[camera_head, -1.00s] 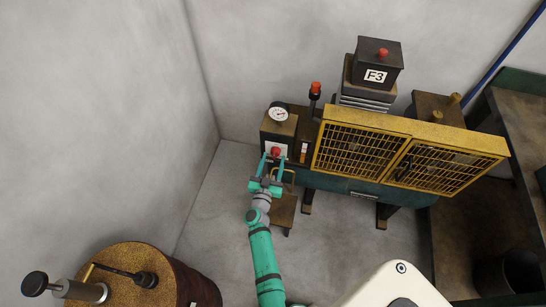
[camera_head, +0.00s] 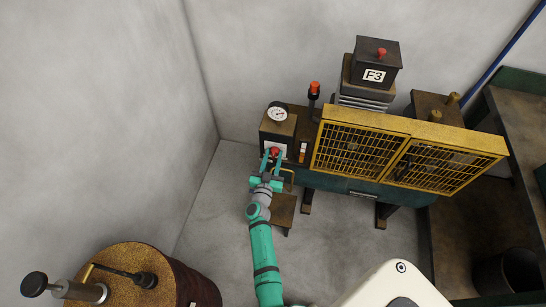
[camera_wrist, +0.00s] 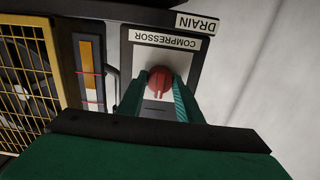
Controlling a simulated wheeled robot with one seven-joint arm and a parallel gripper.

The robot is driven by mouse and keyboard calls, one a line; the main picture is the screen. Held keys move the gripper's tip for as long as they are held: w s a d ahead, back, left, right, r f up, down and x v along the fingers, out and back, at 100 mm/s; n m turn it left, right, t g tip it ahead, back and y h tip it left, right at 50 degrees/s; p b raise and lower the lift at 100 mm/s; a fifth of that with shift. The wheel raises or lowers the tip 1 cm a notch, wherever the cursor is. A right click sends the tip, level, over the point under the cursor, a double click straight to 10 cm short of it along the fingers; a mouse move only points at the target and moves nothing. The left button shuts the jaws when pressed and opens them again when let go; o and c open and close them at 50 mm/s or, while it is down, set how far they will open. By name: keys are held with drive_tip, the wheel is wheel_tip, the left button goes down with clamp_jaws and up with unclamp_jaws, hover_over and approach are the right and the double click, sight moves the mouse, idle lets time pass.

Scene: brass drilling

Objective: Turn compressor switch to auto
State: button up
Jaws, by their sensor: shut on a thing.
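The compressor switch is a round red knob (camera_wrist: 160,80) on a pale plate under a COMPRESSOR label (camera_wrist: 168,40), which reads upside down in the wrist view. In the head view the red knob (camera_head: 275,152) is on the front of a dark box (camera_head: 277,128) with a gauge on top. My gripper (camera_wrist: 158,92) is shut on the knob, with one teal finger on each side of it. In the head view my gripper (camera_head: 272,160) is at the box front. The knob's pointer direction and any position markings are unclear.
A yellow mesh guard (camera_head: 405,150) stands right of the box. A red-topped dark post (camera_head: 314,92) rises behind. A DRAIN label (camera_wrist: 196,24) is above the COMPRESSOR label. A brown drum (camera_head: 150,275) stands at lower left; the floor (camera_head: 210,215) between is clear.

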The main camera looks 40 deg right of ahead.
drive_tip(key=shift+m, duration=0.3)
drive_tip(key=m, duration=0.5)
drive_tip(key=shift+m, duration=0.3)
drive_tip(key=m, duration=0.5)
drive_tip(key=shift+m, duration=0.3)
drive_tip(key=o, duration=1)
drive_tip(key=shift+d, duration=0.1)
drive_tip(key=shift+o, duration=0.2)
drive_tip(key=shift+s, duration=0.1)
drive_tip(key=v, duration=1.1)
